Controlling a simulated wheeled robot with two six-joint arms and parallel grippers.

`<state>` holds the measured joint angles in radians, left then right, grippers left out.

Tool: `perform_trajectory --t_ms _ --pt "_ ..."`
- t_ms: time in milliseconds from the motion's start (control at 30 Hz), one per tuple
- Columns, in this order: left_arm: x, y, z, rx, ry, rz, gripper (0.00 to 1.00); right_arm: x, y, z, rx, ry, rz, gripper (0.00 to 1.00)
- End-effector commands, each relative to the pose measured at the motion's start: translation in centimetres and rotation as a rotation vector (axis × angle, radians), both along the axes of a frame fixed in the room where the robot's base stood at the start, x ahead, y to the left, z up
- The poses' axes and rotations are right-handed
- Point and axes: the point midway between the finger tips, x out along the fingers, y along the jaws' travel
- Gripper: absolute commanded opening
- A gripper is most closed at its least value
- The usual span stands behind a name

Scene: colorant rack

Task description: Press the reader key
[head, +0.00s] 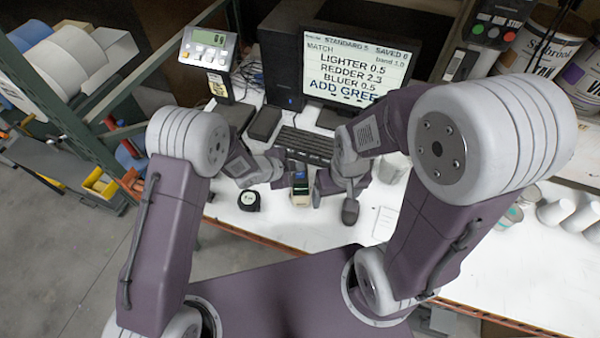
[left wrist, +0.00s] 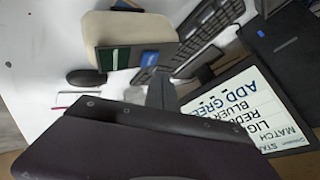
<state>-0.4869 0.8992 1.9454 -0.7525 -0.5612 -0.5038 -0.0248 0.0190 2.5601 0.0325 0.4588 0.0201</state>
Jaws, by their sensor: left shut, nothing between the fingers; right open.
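The reader (head: 301,188) is a small beige block with a dark green screen, lying on the white bench in front of the keyboard. In the left wrist view the reader (left wrist: 130,28) shows its screen and a blue key (left wrist: 150,59). My left gripper (head: 287,166) is shut and empty at the keyboard side of the reader. In the left wrist view the left gripper's dark finger (left wrist: 161,92) points toward the blue key, just short of it in the picture; I cannot tell the height gap. My right gripper (head: 325,186) is open, close to the reader's right; its fingers are partly hidden.
A monitor (head: 357,62) reads "MATCH", "LIGHTER 0.5", "REDDER 2.3", "BLUER 0.5". The keyboard (head: 303,146) lies before it. A mouse (head: 350,211) is right of the reader, a round black item (head: 249,200) left. A scale display (head: 208,45) stands back left; paint cans (head: 540,45) back right.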

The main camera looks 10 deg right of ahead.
Motion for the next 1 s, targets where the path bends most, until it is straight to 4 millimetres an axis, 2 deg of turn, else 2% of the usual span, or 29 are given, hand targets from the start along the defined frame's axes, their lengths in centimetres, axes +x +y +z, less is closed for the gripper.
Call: perform_trajectory --t_ms 100,400,1000 --pt "0.0 0.0 1.7 0.0 -0.001 0.001 0.0 0.0 0.0 1.4 0.0 0.0 0.0 0.78" --pt "0.0 0.0 4.6 0.0 0.0 0.0 0.0 0.0 0.0 3.8 0.0 0.0 0.0 0.78" --pt "0.0 0.0 4.5 0.0 0.0 0.0 0.0 0.0 0.0 3.7 0.0 0.0 0.0 0.78"
